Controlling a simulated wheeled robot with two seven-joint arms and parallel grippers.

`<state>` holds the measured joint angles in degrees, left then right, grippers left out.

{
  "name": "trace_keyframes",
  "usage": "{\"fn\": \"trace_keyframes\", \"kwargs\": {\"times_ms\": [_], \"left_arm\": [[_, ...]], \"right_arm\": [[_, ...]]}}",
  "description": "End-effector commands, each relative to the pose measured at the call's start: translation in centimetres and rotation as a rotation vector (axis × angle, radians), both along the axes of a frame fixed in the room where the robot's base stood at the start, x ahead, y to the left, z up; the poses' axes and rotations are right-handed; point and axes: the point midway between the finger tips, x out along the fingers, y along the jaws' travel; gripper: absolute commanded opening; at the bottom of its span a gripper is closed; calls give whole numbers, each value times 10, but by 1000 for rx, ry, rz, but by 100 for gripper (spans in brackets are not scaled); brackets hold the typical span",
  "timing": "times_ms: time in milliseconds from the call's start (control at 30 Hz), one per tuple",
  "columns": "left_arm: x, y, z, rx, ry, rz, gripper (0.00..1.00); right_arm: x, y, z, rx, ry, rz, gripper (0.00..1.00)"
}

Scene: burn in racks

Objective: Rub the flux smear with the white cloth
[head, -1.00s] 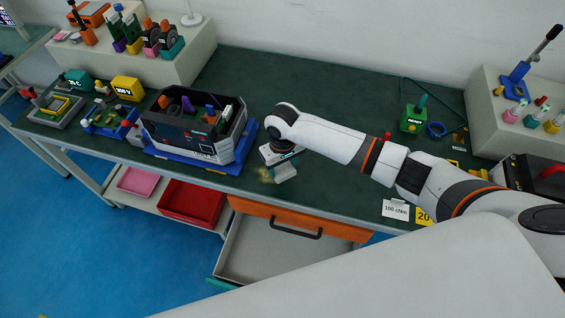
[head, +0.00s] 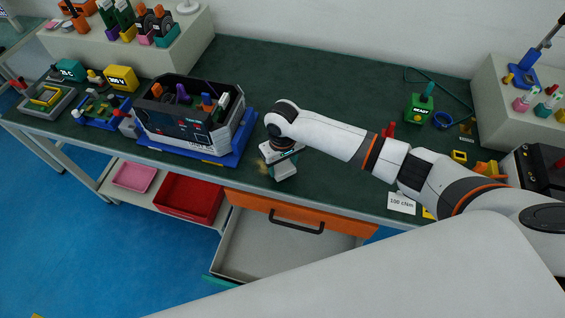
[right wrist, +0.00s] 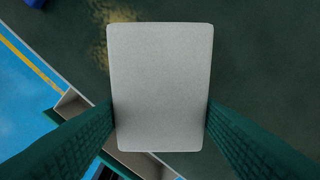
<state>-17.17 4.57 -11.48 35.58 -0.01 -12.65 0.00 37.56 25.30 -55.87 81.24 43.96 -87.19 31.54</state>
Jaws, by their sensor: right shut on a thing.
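The white cloth (right wrist: 160,85) is a pale, flat, rounded rectangle that fills the middle of the right wrist view. My right gripper (head: 282,162) is shut on it, with one green finger at each side edge. The flux smear (right wrist: 122,14) is a mottled yellow-brown patch on the dark green bench top, partly hidden behind the cloth's upper left. In the head view the smear (head: 263,168) shows just left of the gripper, near the bench's front edge. I cannot tell whether the cloth touches the bench. My left gripper is not in view.
A black and grey case in a blue tray (head: 240,152) stands left of the gripper. An open drawer (head: 250,250) sticks out below the front edge. The bench top behind my right arm is mostly clear.

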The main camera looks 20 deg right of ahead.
Motion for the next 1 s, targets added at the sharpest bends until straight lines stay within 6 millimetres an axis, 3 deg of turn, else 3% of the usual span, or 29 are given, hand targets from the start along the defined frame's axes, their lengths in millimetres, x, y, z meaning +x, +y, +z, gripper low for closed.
{"fn": "trace_keyframes", "kwargs": {"times_ms": [1000], "left_arm": [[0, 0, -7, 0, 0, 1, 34]], "right_arm": [[0, 0, -18, 1, 0, 0, 39]]}}
